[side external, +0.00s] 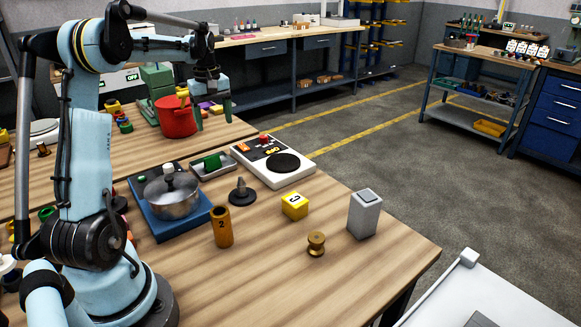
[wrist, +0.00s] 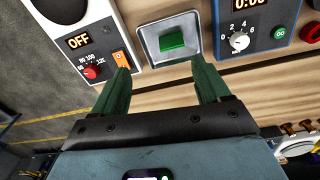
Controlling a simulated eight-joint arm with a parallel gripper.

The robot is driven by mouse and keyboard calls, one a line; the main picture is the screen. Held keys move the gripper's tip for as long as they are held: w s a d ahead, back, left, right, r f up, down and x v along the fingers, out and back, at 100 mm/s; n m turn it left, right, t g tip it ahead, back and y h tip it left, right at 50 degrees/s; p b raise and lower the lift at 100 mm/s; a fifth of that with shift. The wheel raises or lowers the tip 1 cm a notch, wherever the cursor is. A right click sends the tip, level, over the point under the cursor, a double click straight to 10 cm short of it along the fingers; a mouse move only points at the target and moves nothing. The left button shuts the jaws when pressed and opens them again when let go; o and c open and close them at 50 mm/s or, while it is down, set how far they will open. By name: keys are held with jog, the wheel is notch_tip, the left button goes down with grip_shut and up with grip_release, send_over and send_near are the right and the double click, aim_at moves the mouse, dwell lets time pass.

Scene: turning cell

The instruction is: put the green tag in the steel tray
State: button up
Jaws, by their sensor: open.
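The green tag (side external: 212,162) is inside the small steel tray (side external: 228,170), between the white hot plate and the blue unit. In the wrist view the green tag (wrist: 172,41) lies within the walls of the steel tray (wrist: 146,43), near its middle. My gripper (side external: 214,113) is raised above the table, higher than the tray and apart from it. In the wrist view my gripper (wrist: 162,72) has its two green fingers wide apart with nothing between them.
A white hot plate (side external: 272,163) stands right of the tray. A lidded steel pot (side external: 172,193) sits on a blue unit in front. A red pot (side external: 177,118) is behind. A yellow block (side external: 295,206), brass cylinder (side external: 222,227) and grey block (side external: 365,214) stand nearer the table's edge.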

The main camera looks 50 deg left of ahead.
jog(key=w+d+r+m+t+y, duration=0.1)
jog(key=d+r+m+t, duration=0.25)
jog(key=d+m, duration=0.95)
jog(key=s+d+f+m+t, duration=0.1)
jog(key=s+d+f+m, duration=0.1)
jog(key=d, duration=0.8)
jog(key=s+d+f+m+t+h, duration=0.1)
jog(key=s+d, duration=0.3)
jog(key=d, duration=0.6)
jog(key=shift+s+d+f+m+t, duration=0.2)
jog(key=shift+f+m+t, duration=0.2)
jog(key=shift+f+t, duration=0.2)
